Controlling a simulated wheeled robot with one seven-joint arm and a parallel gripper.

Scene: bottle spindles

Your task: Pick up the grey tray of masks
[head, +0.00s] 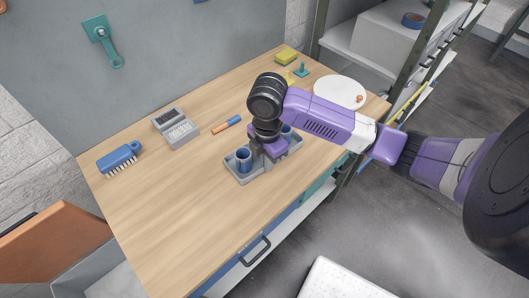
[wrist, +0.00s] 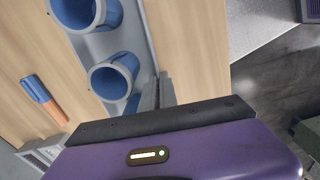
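A grey tray (head: 243,177) stands near the front edge of the wooden table, with blue cups (head: 244,158) upright in it. No masks can be made out in it. My gripper (head: 269,158) points down over the middle of the tray and hides part of it. In the wrist view, the tray (wrist: 127,42) runs up the left, with blue hollow cups (wrist: 112,78). My fingers (wrist: 162,92) are at the tray's right long wall, close to or touching it. Whether they are closed on the wall cannot be told.
A grey two-part box (head: 181,135), a blue brush (head: 120,158) and an orange-blue marker (head: 226,125) lie left of the tray. A white plate (head: 341,92) and yellow sponge (head: 286,57) are farther back. The table's front left is clear. A shelf (head: 385,40) stands at the right.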

